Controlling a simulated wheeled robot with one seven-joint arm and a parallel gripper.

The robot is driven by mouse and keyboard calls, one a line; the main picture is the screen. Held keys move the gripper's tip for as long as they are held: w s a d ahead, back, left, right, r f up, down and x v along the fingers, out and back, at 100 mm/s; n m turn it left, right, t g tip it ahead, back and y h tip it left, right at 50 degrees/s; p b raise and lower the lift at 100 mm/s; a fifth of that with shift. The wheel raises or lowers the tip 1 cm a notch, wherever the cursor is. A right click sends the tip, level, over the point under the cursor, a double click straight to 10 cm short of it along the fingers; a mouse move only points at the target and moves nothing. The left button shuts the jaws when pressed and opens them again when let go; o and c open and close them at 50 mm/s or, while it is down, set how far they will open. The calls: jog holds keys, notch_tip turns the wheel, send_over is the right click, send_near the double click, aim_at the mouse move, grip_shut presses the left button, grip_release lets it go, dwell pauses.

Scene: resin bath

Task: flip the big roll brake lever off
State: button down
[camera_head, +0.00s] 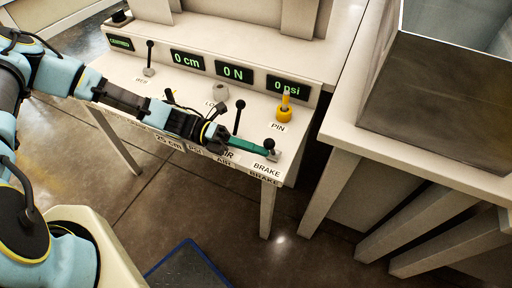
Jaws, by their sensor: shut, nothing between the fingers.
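The brake lever (270,144) has a dark knob and a small grey base at the right front corner of the white control panel, just above the "BRAKE" label. It looks short from this angle, so its tilt is hard to tell. My gripper (262,152) reaches in from the left, low over the panel. Its teal fingers are shut together with nothing between them. Their tips are right beside the brake lever on its left; I cannot tell whether they touch it. No big roll can be made out.
A black-knobbed lever (238,105) stands upright behind my fingers. A yellow pin (284,108) stands behind the brake lever. Another lever (150,58) is at the panel's left. Green displays (234,73) line the back. A metal tank (425,100) sits on a table at right.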

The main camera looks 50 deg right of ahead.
jog(key=n+p, duration=0.1)
jog(key=d+r+n+p, duration=0.1)
jog(key=shift+w+d+r+n, duration=0.15)
jog(key=shift+w+d+n, duration=0.15)
jog(key=shift+n, duration=0.1)
jog(key=shift+w+d+r+n+p, duration=0.15)
jog(key=shift+d+n+p, duration=0.35)
jog(key=shift+n, duration=0.55)
jog(key=shift+w+d+f+n+p, duration=0.1)
jog(key=shift+w+d+n+p, duration=0.1)
jog(key=shift+d+n, duration=0.7)
jog(key=shift+a+n, duration=0.15)
jog(key=shift+n, duration=0.1)
jog(key=shift+w, duration=0.1)
